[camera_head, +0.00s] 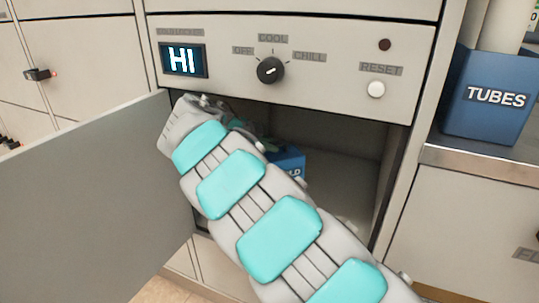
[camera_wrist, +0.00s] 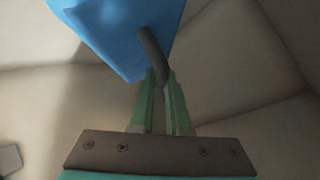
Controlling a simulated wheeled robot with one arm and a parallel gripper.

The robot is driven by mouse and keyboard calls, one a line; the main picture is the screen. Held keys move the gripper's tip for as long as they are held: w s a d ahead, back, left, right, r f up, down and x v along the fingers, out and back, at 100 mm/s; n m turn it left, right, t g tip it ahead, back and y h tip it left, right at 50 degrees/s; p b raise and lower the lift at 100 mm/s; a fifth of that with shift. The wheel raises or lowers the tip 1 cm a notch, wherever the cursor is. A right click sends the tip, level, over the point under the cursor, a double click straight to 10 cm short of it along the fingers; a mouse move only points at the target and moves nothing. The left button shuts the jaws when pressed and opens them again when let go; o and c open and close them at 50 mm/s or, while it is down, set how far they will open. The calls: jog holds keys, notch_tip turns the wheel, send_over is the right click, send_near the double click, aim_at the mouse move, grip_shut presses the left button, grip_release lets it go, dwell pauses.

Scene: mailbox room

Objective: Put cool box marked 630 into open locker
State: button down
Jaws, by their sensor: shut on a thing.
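The blue cool box (camera_head: 289,161) shows partly behind my arm, inside the open locker (camera_head: 345,165). Only the end of some white lettering shows on it; no 630 can be read. In the wrist view the blue box (camera_wrist: 125,30) fills the top, with a dark bent handle (camera_wrist: 152,50). My gripper (camera_wrist: 162,78) is shut on that handle, with its green fingers on either side. In the head view my arm hides most of the gripper and the box. I cannot tell whether the box touches the locker floor.
The locker door (camera_head: 85,205) stands open at the left. Above the opening is a panel with a HI display (camera_head: 184,60), a dial (camera_head: 270,70) and a reset button (camera_head: 376,89). A blue TUBES bin (camera_head: 490,98) stands on a ledge at the right.

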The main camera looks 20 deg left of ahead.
aim_at(270, 155)
jog(key=shift+w+f, duration=0.1)
jog(key=shift+f, duration=1.65)
jog(key=c, duration=0.9)
grip_release()
jog(key=shift+v, duration=3.8)
